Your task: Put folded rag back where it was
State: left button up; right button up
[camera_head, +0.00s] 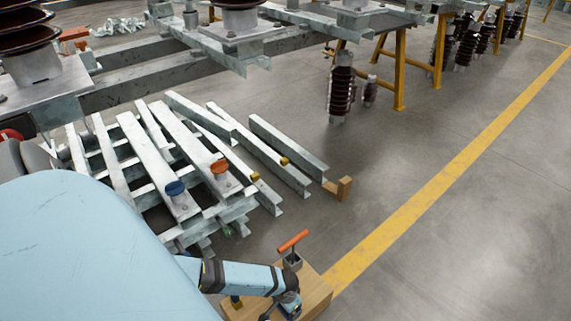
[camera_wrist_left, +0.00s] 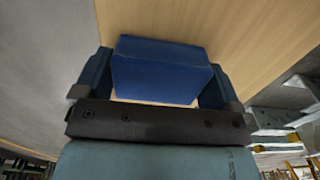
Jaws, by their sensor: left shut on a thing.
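The folded rag (camera_wrist_left: 160,75) is a dark blue block-like bundle in the left wrist view. My left gripper (camera_wrist_left: 162,68) has one finger on each side of it and is shut on it. Behind the rag is a pale wooden surface (camera_wrist_left: 230,25); I cannot tell whether the rag touches it. In the head view my left arm comes in from the left and ends at the gripper (camera_head: 288,304), by a wooden block or stand (camera_head: 316,290) at the bottom. The rag is too small or hidden to make out there. My right gripper is not in view.
An orange-handled tool (camera_head: 293,242) stands on the wooden stand close to my left wrist. Steel beams (camera_head: 160,160) lie stacked on the floor beyond, with blue and orange knobbed items on them. Insulators (camera_head: 341,90) and yellow legs stand farther back. The floor right of the yellow line is clear.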

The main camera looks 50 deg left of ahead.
pick_arm(q)
jog(key=shift+f, duration=0.2)
jog(key=o, duration=0.6)
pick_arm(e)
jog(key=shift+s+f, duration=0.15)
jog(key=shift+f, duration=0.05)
pick_arm(q)
notch_tip(320, 180, up, 12)
jog(key=p, duration=0.6)
jog(key=shift+r+p, duration=0.2)
jog(key=shift+p, duration=0.1)
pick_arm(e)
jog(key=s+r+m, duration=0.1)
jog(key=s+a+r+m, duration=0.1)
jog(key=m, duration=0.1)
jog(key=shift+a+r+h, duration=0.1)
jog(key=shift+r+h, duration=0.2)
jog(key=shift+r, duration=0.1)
